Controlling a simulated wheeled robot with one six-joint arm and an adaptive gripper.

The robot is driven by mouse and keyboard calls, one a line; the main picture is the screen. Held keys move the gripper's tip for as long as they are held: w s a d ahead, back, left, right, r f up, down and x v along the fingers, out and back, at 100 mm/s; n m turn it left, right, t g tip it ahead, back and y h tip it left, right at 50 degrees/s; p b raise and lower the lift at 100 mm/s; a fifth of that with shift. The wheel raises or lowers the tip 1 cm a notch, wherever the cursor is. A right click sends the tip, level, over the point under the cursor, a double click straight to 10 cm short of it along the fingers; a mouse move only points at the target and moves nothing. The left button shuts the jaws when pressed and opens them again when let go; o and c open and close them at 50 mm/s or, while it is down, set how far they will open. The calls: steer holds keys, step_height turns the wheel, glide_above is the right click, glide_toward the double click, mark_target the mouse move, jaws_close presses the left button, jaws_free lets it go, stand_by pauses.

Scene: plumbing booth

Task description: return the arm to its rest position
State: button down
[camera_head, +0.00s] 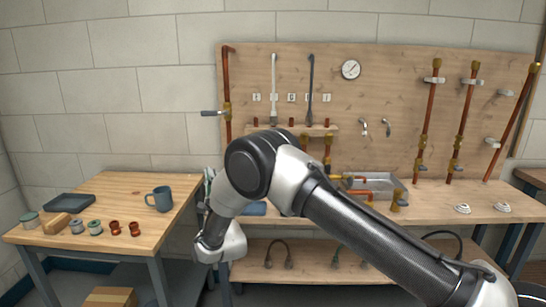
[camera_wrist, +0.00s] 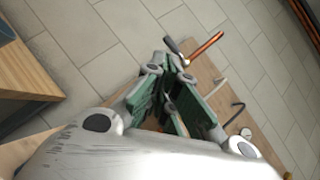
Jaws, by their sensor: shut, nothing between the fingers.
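My arm (camera_head: 350,225) reaches in from the lower right of the head view, bends at a black elbow joint, and drops to the wrist (camera_head: 222,243) in the gap between the two tables. My gripper (camera_wrist: 178,66) shows in the wrist view with its green-padded fingers brought together at the tips, empty. In the head view only a sliver of it (camera_head: 208,183) shows to the left of the forearm; the rest is hidden. The fingers point up toward the back wall and touch nothing that I can make out.
The left table (camera_head: 120,200) bears a blue mug (camera_head: 160,199), a dark tray (camera_head: 69,203), a wooden block and several small spools and fittings. Behind my arm stands a workbench (camera_head: 440,205) with a metal basin (camera_head: 372,183). Its pegboard (camera_head: 390,120) carries copper pipes and a gauge (camera_head: 351,69).

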steer(key=a+f+n+g, duration=0.3)
steer(key=f+n+g, duration=0.55)
steer(key=f, duration=0.65)
steer(key=s+d+f+n+g+h, duration=0.35)
steer(key=d+f+n+g, duration=0.2)
steer(key=n, duration=0.25)
steer(key=s+d+r+n+g+h, duration=0.1)
steer(key=s+d+r+h, duration=0.1)
steer(key=s+d+r, duration=0.9)
steer(key=s+d+r+n+g+h, duration=0.2)
steer(key=s+d+r, duration=0.8)
steer(key=d, duration=1.5)
steer(key=s+d+r+n+g+h, duration=0.1)
steer(key=s+d+r+n+h, duration=0.1)
steer(key=s+d+r, duration=0.9)
steer(key=s+d, duration=0.4)
steer(key=d, duration=0.3)
steer(key=shift+s+r+h, duration=0.35)
steer(key=shift+s, duration=0.05)
